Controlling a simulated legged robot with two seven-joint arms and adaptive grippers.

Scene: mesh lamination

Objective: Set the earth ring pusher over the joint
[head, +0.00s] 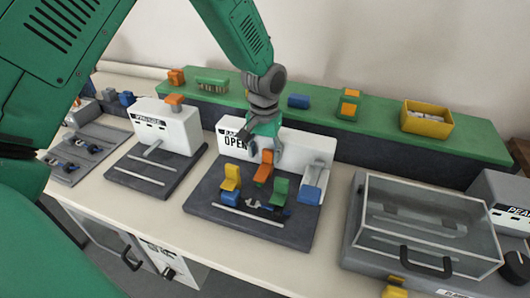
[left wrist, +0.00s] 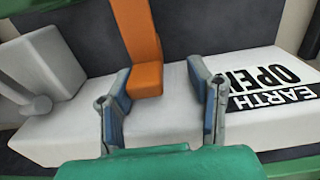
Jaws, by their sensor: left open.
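The orange piece (head: 264,168), which I take to be the earth ring pusher, stands on the dark station plate (head: 205,200) in front of the white box labelled EARTH OPEN (head: 231,137). My left gripper (head: 265,146) is open just above and behind it. In the left wrist view the orange piece (left wrist: 144,55) shows close to the left finger of the gripper (left wrist: 161,88), and nothing is visibly clamped. A dark cable piece with blue parts (head: 266,208), perhaps the joint, lies at the plate's front between yellow (head: 231,177) and green (head: 280,188) pieces.
A grey lever with a blue block (head: 310,194) stands at the plate's right. A clear-lidded box (head: 425,222) is further right. Another white station (head: 170,127) is left. A green shelf (head: 385,118) with a yellow bin (head: 427,118) runs behind.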

